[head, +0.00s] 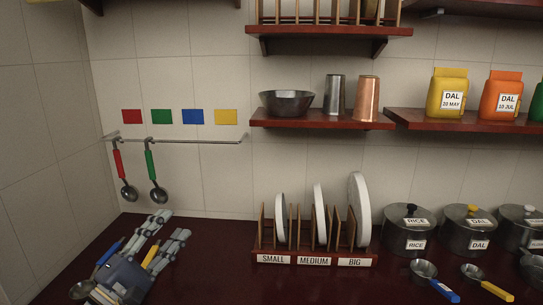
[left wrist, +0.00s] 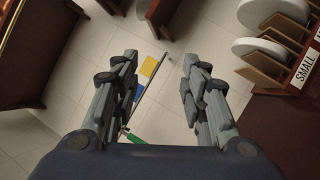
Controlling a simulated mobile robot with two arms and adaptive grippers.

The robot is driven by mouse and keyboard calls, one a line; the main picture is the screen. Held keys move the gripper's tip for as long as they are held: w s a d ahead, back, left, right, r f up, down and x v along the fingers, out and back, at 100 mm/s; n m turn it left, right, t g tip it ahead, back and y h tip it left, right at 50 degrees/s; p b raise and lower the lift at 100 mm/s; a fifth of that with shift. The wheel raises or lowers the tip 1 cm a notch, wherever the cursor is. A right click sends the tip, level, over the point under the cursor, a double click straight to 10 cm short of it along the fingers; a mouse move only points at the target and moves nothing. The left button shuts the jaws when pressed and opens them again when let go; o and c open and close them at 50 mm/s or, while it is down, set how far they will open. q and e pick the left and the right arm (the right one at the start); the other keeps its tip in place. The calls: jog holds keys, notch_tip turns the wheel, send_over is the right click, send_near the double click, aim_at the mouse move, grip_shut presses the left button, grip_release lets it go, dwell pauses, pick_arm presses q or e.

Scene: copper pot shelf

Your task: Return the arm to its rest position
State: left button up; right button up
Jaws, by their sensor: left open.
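My left gripper (head: 170,227) is low at the left of the head view, above the dark red counter (head: 215,275). Its two grey fingers are spread apart. In the left wrist view, the left gripper (left wrist: 161,62) is open with nothing held; the wall, the rail and coloured squares show beyond the fingers. My right gripper is not in view.
Red (head: 118,165) and green (head: 150,168) ladles hang from the wall rail (head: 200,141). A blue-handled utensil (head: 107,251) shows beside my left gripper. The plate rack (head: 314,250) and steel pots (head: 408,232) stand to the right. Counter between gripper and rack is clear.

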pick_arm(q)
jog(key=s+a+f+m+g+y, duration=0.2)
jog(key=s+a+f+m+y, duration=0.15)
jog(key=f+m+y, duration=0.45)
jog(key=s+a+f+m+g+y, duration=0.1)
jog(key=s+a+f+m+y, duration=0.25)
jog(key=m, duration=0.95)
jog(key=s+a+f+m+g+y, duration=0.2)
jog(key=s+a+f+m+y, duration=0.15)
jog(key=f+m+y, duration=0.45)
jog(key=s+d+f+n+g+h, duration=0.45)
jog(key=s+d+f, duration=0.2)
jog(key=s, duration=0.45)
jog(key=s+d+f+n+g+h, duration=0.5)
jog(key=s+f, duration=0.3)
jog(key=s, duration=0.3)
notch_tip(320, 180, down, 26)
jog(key=s+n+g, duration=0.1)
jog(key=s+g, duration=0.1)
jog(key=g, duration=0.1)
jog(key=s+a+f, duration=0.2)
jog(key=s+f, duration=1.4)
jog(key=shift+s+a+f+g+y, duration=0.25)
jog(key=shift+a+f+g+y, duration=0.05)
jog(key=shift+a+g, duration=0.1)
